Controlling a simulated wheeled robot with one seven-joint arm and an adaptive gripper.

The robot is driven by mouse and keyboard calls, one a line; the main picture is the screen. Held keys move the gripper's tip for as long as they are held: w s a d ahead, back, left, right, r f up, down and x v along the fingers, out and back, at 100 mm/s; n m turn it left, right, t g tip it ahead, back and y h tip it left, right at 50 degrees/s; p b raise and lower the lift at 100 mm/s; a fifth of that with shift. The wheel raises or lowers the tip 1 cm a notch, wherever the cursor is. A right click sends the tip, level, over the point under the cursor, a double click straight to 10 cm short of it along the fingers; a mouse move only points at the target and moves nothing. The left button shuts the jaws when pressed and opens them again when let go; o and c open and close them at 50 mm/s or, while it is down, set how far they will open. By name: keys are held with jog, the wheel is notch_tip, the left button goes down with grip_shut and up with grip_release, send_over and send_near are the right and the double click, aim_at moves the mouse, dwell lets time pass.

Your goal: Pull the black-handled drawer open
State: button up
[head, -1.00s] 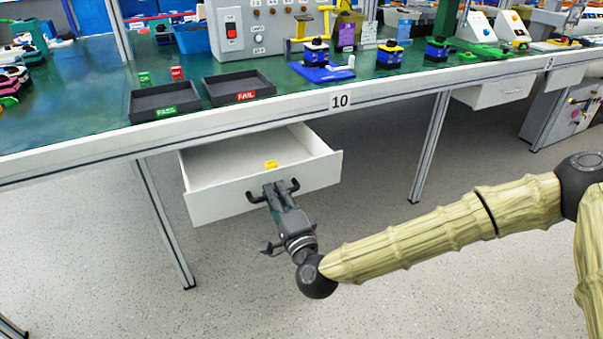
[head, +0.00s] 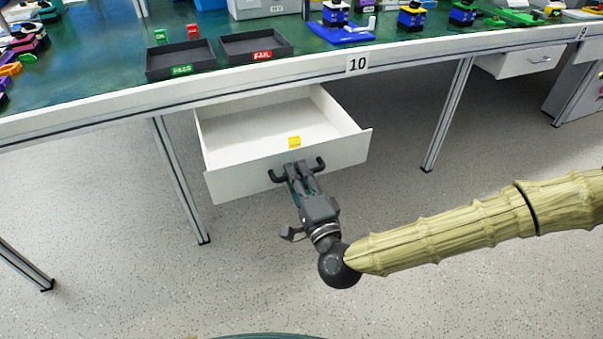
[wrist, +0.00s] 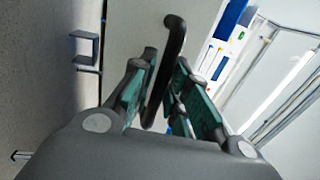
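My gripper (head: 299,170) is at the middle of the handle, and both handle ends show on either side of the fingers. In the wrist view the handle (wrist: 175,38) runs between the two fingers of my gripper (wrist: 165,80), which are closed in around it. The exact finger contact is partly hidden.
The workbench (head: 75,125) marked 10 overhangs the drawer, with metal legs (head: 180,180) on both sides. Black PASS (head: 180,60) and FAIL (head: 255,44) trays lie on top. Another drawer (head: 520,62) is at the far right. The floor in front is clear.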

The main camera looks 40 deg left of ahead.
jog(key=shift+o, duration=0.9)
jog(key=shift+w, duration=0.2)
jog(key=shift+d, duration=0.15)
jog(key=v, duration=1.2)
jog(key=shift+s+f, duration=0.1)
jog(key=shift+s, duration=0.05)
